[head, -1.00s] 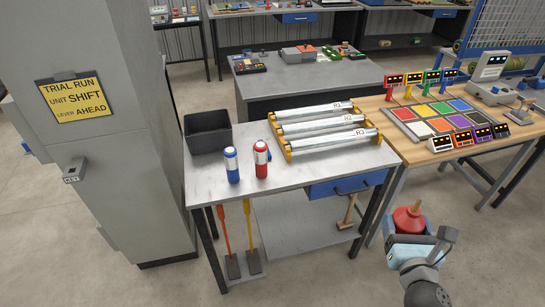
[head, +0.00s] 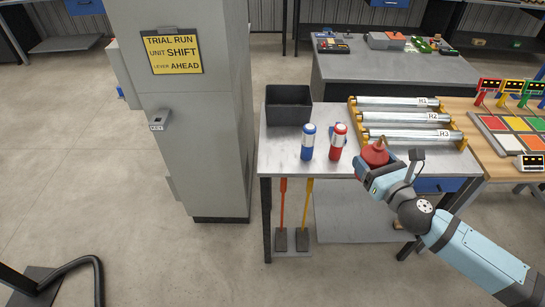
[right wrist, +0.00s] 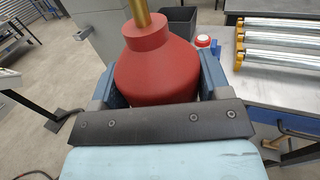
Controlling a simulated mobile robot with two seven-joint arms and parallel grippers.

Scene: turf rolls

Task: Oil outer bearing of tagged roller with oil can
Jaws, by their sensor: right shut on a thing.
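The red oil can (head: 374,153) with a brass spout is held upright in my right gripper (head: 376,168), at the bench's front edge in the head view. The right wrist view shows the can (right wrist: 157,70) between both fingers. Three silver rollers lie in a yellow-ended rack just beyond: R1 (head: 390,101), R2 (head: 395,117) and R3 (head: 410,133). The spout appears close to the left end of R3, but I cannot tell whether it touches. I cannot make out which roller is tagged. My left gripper is not in view.
A blue-and-white bottle (head: 307,142) and a red-and-white bottle (head: 338,140) stand left of the can on the metal bench (head: 280,155). A black bin (head: 289,106) sits behind them. A grey cabinet (head: 190,100) stands left. Open floor lies in front.

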